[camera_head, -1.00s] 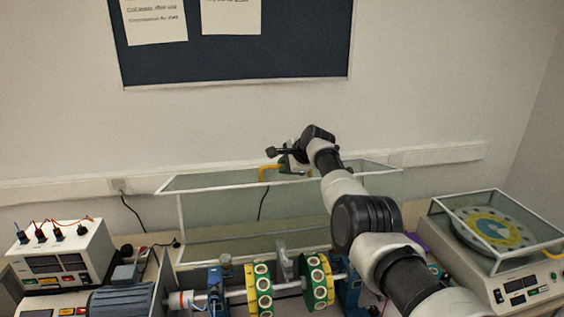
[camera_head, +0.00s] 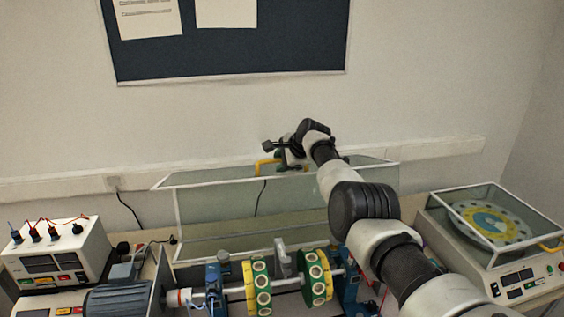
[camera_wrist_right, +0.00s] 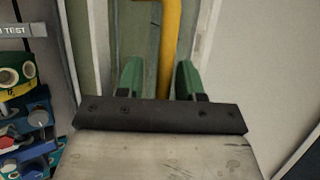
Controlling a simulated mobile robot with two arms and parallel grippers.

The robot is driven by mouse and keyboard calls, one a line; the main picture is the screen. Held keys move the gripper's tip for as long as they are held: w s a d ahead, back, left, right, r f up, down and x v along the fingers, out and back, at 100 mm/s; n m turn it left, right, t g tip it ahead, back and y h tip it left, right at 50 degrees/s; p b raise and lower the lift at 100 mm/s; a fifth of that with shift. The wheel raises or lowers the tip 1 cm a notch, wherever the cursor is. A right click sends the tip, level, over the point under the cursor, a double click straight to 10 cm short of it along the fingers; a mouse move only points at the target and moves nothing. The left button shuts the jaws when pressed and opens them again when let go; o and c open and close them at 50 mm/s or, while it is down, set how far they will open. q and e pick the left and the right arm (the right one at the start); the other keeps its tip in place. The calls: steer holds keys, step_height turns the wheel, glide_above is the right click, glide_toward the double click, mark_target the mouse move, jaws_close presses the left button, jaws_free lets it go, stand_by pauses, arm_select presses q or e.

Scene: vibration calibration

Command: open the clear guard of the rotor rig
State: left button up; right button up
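The clear guard (camera_head: 215,217) of the rotor rig stands swung up at the back of the bench, its pale-framed panes upright behind the rotor. Its yellow handle (camera_head: 267,166) is at the raised top edge. The rotor's green and yellow discs (camera_head: 258,285) on the shaft are uncovered in front. My right gripper (camera_head: 285,160) is at the handle. In the right wrist view the yellow handle (camera_wrist_right: 167,45) runs between its two green fingers (camera_wrist_right: 160,80), which are apart, with a gap on the left side. My left gripper is out of view.
A meter box (camera_head: 55,258) with leads stands at the left, near the grey motor (camera_head: 118,300). At the right is a balance unit (camera_head: 500,262) with a clear lid over a round plate. The wall is close behind the guard.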

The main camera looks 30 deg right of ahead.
steer(key=shift+v, duration=1.05)
steer(key=b+v, duration=0.3)
steer(key=v, duration=0.5)
steer(key=shift+s+r, duration=0.2)
steer(key=shift+r, duration=0.15)
